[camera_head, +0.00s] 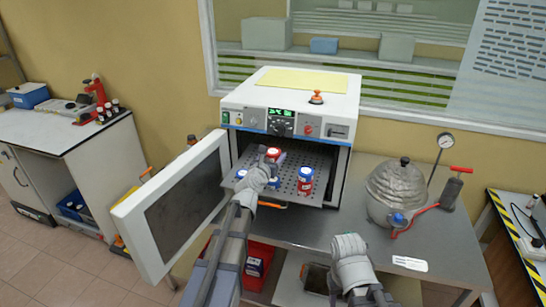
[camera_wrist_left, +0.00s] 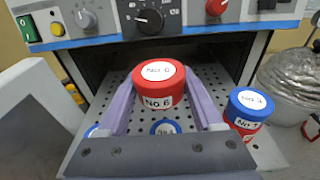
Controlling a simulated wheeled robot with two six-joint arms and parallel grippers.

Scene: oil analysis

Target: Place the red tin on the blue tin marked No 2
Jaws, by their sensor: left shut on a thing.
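My left gripper (camera_head: 268,164) is shut on a red tin (camera_head: 273,153) over the oven's pulled-out perforated shelf. In the left wrist view the red tin (camera_wrist_left: 160,84), marked No 6, sits upright between the two purple fingers. A blue-lidded tin (camera_wrist_left: 165,128) shows below it, nearer the camera; its number is unreadable. Another blue tin (camera_head: 241,174) is at the shelf's left, mostly hidden in the wrist view. At the right stands a blue-over-red tin or stack (camera_head: 305,180), its lid seemingly marked No 3. My right gripper (camera_head: 350,250) is low over the bench front, its jaws unclear.
The white oven (camera_head: 290,100) has its door (camera_head: 170,205) swung open to the left. The perforated shelf (camera_head: 328,168) is bare around the tins. A silver pressure vessel (camera_head: 398,188) and a gauge (camera_head: 445,141) stand to the right on the metal bench.

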